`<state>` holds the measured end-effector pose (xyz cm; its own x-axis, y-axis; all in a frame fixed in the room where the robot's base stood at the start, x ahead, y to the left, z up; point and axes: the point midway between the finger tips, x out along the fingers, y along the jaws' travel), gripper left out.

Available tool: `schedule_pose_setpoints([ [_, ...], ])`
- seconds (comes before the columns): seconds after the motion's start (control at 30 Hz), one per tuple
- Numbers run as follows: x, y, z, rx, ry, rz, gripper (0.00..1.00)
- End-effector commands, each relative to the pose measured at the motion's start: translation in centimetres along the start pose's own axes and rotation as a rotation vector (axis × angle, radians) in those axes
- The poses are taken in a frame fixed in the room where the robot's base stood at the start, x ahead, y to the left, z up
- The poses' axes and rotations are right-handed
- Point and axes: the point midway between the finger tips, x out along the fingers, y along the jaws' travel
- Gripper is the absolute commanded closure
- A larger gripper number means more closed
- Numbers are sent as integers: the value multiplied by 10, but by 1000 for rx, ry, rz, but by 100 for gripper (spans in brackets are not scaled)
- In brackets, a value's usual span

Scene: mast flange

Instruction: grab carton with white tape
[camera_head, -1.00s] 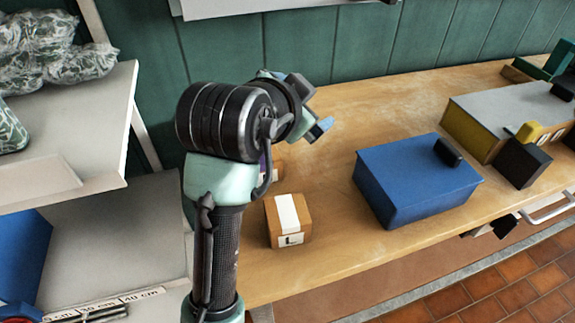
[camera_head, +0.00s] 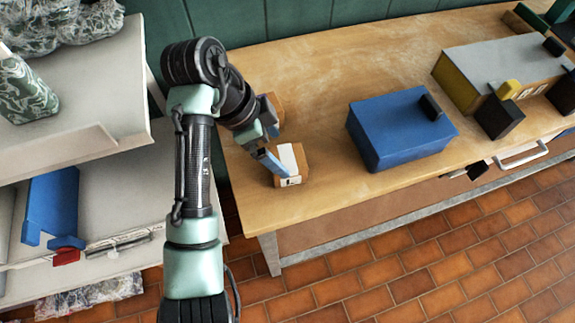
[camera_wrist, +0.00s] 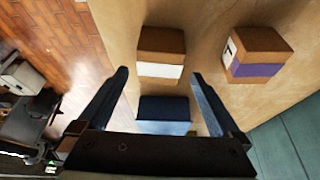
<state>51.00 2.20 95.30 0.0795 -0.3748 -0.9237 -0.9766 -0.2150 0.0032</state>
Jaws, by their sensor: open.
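The carton with white tape (camera_head: 297,172) sits on the wooden table near its left end. It is brown, with a white strip across its top and a small marked label. In the wrist view this carton (camera_wrist: 162,41) lies beyond the fingertips, roughly between their lines. My gripper (camera_head: 270,148) is open, close to the left side of the carton; I cannot tell whether a finger touches it. In the wrist view my gripper's fingers (camera_wrist: 160,76) are spread, with a dark blue shape between them that I cannot identify. A second carton with purple tape (camera_wrist: 260,45) stands beside the first.
A large blue box (camera_head: 400,135) with a black handle stands to the right on the table (camera_head: 340,65). A grey-topped yellow box (camera_head: 500,55) stands farther right. White shelves (camera_head: 85,150) are at the left. The table between carton and blue box is clear.

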Motion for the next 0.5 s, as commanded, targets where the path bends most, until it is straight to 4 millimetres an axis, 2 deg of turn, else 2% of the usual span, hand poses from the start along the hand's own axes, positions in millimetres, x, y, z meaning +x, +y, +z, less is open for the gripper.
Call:
schedule_pose_setpoints([
  [0.27, 22, 1, 0, -1, -1, 1, 0],
  [0.5, 56, 1, 1, -1, -1, 0, 0],
])
